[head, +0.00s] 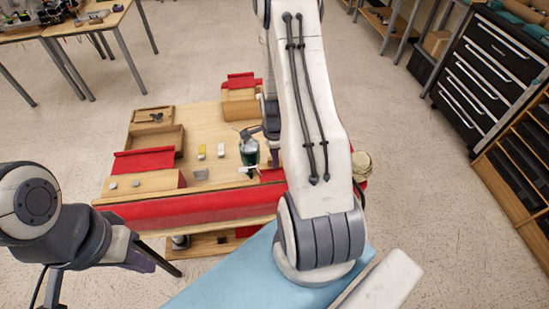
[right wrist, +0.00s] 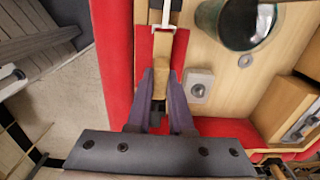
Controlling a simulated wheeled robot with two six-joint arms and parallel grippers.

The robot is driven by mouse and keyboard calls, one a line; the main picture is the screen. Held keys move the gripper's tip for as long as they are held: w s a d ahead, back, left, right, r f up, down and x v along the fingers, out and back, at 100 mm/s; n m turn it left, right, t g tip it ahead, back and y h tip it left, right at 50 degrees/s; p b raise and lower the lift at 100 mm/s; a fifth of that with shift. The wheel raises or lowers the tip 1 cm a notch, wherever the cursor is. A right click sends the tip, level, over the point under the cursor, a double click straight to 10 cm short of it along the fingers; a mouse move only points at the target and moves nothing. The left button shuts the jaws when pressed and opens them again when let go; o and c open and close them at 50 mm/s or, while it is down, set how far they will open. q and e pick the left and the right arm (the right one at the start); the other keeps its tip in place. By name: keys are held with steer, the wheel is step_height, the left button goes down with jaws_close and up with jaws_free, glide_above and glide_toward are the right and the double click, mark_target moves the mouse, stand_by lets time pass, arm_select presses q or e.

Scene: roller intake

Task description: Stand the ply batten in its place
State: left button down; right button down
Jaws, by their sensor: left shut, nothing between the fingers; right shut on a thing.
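The ply batten (right wrist: 161,58) is a narrow pale wooden strip in the right wrist view. My right gripper (right wrist: 161,88) is shut on it, with a purple-grey finger on each side. A white bracket-like piece (right wrist: 164,28) crosses the strip just beyond the fingertips; I cannot tell whether they touch. In the head view my right arm hides the batten and the fingertips. My left gripper (head: 148,260) is at the lower left, in front of the table, shut and empty, partly hidden by its own wrist.
A dark green container (head: 249,150) stands close to the right gripper. The wooden table (head: 200,112) has a red front edge (head: 190,207), wooden boxes and small yellow and white blocks. Clear floor lies left of the table. A black drawer cabinet (head: 490,70) stands at right.

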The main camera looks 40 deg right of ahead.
steer(key=shift+f+b, duration=0.95)
steer(key=shift+f, duration=0.3)
steer(key=c, duration=1.1)
jaws_free()
steer(key=shift+c, duration=0.2)
steer(key=shift+r, duration=0.1)
steer(key=shift+r, duration=0.1)
steer(key=shift+r+p, duration=1.35)
steer(key=shift+r, duration=0.1)
steer(key=o, duration=0.6)
steer(key=shift+c, duration=0.2)
